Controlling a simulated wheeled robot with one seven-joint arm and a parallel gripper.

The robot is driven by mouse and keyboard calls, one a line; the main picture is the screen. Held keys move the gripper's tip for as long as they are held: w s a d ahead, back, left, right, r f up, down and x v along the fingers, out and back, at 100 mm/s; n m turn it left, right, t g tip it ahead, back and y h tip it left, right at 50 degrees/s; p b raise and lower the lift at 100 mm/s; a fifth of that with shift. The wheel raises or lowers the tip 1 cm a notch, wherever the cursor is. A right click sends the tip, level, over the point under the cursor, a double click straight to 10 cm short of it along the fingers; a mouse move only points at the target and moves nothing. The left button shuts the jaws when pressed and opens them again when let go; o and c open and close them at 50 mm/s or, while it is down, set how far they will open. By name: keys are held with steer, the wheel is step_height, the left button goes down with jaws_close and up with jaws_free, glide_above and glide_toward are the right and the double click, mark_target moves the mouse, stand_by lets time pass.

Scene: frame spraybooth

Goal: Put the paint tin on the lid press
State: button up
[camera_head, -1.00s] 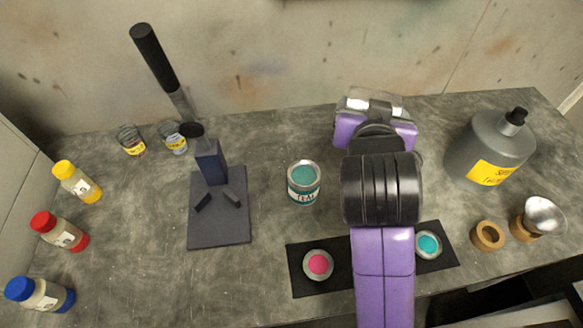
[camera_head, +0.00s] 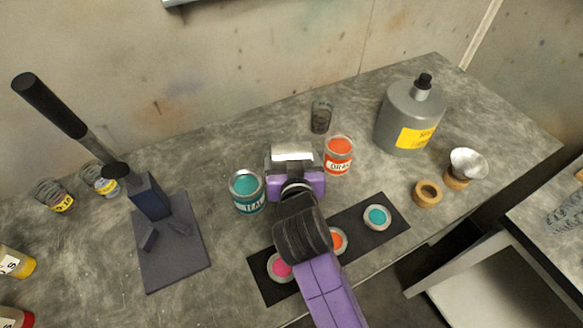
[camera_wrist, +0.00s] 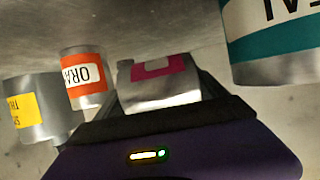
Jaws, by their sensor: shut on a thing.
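The lid press (camera_head: 185,262) stands on the bench at the left in the head view, with a dark base plate, a post and a long black-handled lever tilted up to the left. My gripper (camera_head: 292,158) is over the bench between the teal tin (camera_head: 247,197) and the orange tin (camera_head: 338,160). It is shut on a silver paint tin with a magenta label (camera_wrist: 157,68), seen in the wrist view between the orange tin (camera_wrist: 84,75) and the teal tin (camera_wrist: 270,55). In the head view my gripper mostly hides the held tin.
A dark mat (camera_head: 358,228) carries pink, orange and teal lids. Small jars and colour bottles stand at the left.

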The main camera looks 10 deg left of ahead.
steer(key=shift+f, duration=2.15)
steer(key=shift+f, duration=0.15)
steer(key=o, duration=1.7)
steer(key=shift+o, duration=0.2)
